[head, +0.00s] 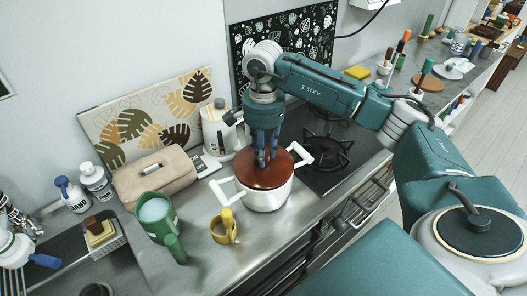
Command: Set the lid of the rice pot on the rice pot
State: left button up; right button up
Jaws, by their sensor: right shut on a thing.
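The rice pot (265,197) is white with two white side handles and stands on the steel counter. Its brown-red lid (280,172) is at the pot's mouth and looks level. I cannot tell whether it rests on the rim or hangs just above it. My right gripper (266,160) points straight down over the lid and is shut on it near its middle. The fingers hide the grasped part.
A black cooktop (325,151) lies right of the pot. A yellow mug (224,231), a green pitcher (157,219) and a beige bread-box-like case (154,178) stand to the left. A white kettle (219,133) is behind. The sink (66,257) is at far left.

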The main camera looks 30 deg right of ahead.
jog(key=shift+f+b, duration=0.5)
jog(key=shift+f, duration=0.2)
jog(key=o, duration=1.3)
jog(key=shift+c, duration=0.2)
notch_tip(320, 180, up, 12)
